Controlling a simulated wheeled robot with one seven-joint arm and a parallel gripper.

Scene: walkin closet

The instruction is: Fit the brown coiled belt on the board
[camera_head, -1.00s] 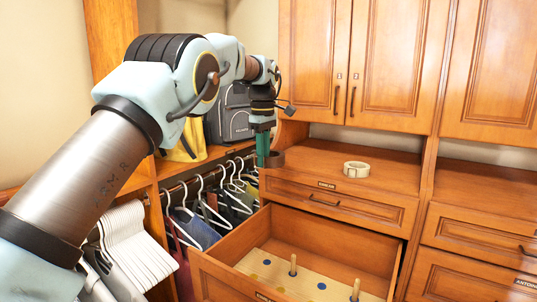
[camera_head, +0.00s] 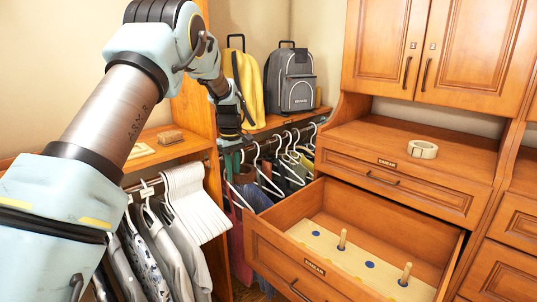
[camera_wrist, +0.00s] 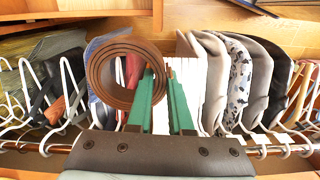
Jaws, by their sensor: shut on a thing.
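The brown coiled belt (camera_wrist: 92,72) is a spiral roll, seen in the wrist view at the tips of my gripper. My gripper (camera_wrist: 165,72), with green fingers, is shut on the belt's outer wall at its right side. In the head view my gripper (camera_head: 230,165) hangs in front of the hanging clothes, left of the open drawer; the belt is hard to make out there. The board (camera_head: 328,246) is a pale wooden plate lying inside the drawer. It has two upright pegs (camera_head: 342,239) and blue round spots (camera_head: 370,265). No belt is on the pegs.
The open drawer (camera_head: 290,262) has raised wooden walls around the board. A cream coiled belt (camera_head: 422,149) lies on the counter above. A grey backpack (camera_head: 290,82) and a yellow bag (camera_head: 245,85) sit on a shelf.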

